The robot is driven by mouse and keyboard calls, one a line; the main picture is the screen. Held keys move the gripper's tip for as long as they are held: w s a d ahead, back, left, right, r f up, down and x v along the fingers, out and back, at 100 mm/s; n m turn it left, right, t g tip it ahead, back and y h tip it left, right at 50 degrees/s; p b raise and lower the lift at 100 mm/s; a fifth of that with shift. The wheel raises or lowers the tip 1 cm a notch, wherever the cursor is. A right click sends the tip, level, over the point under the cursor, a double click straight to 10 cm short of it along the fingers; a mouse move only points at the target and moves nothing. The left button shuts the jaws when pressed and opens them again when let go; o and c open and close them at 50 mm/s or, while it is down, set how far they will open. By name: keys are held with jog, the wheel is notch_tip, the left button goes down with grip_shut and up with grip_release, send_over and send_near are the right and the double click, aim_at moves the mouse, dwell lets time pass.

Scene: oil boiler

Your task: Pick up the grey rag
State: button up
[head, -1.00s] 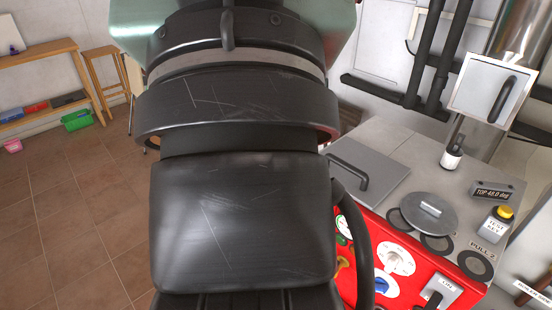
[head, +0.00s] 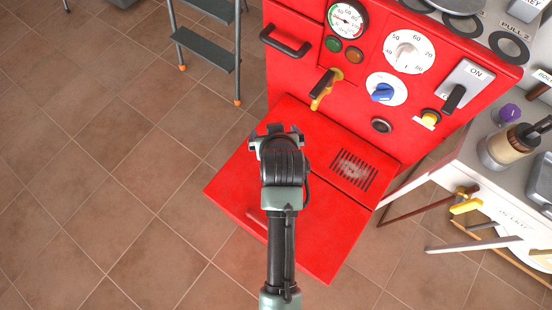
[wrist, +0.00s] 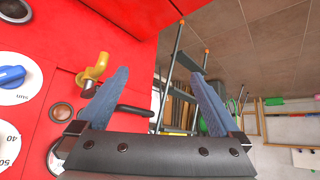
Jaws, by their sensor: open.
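I do not see a grey rag in either view now. My gripper (head: 275,131) is in front of the red boiler (head: 290,50), over its lower red part, in the head view. In the wrist view its two blue-grey fingers (wrist: 158,80) are wide apart with nothing between them. The boiler front is close on the left of the wrist view, with the yellow valve (wrist: 95,68) near the left finger. My arm hides part of the red panel (head: 300,240) below it in the head view.
A grey step ladder (head: 207,49) stands left of the boiler. A white table (head: 480,190) with a brown-banded bottle (head: 508,148) and tools is at the right. A black handle (head: 286,41) juts from the boiler front. The tiled floor (head: 110,180) at the left is clear.

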jog(key=s+f+g+b, duration=0.1)
jog(key=s+f+g, duration=0.1)
jog(key=s+f, duration=0.35)
jog(key=s+f+g+b, duration=0.1)
jog(key=s+f+g, duration=0.15)
jog(key=f, duration=0.55)
jog(key=shift+t, duration=0.45)
jog(key=b+x, duration=0.1)
jog(key=x, duration=0.1)
jog(key=b+x, duration=0.1)
jog(key=x, duration=0.1)
jog(key=b+x, duration=0.1)
jog(key=x, duration=0.1)
jog(key=shift+s+d+f, duration=0.15)
jog(key=shift+s+f, duration=0.05)
jog(key=shift+f, duration=0.25)
jog(key=b+x, duration=0.1)
jog(key=x, duration=0.2)
jog(key=b+x, duration=0.1)
jog(key=x, duration=0.1)
jog(key=shift+d+f+b, duration=0.25)
jog(key=shift+f+b, duration=0.15)
jog(key=shift+r, duration=0.1)
jog(key=c, duration=1.3)
notch_tip(320, 180, up, 10)
jog(key=p, duration=0.4)
jog(key=shift+c, duration=0.2)
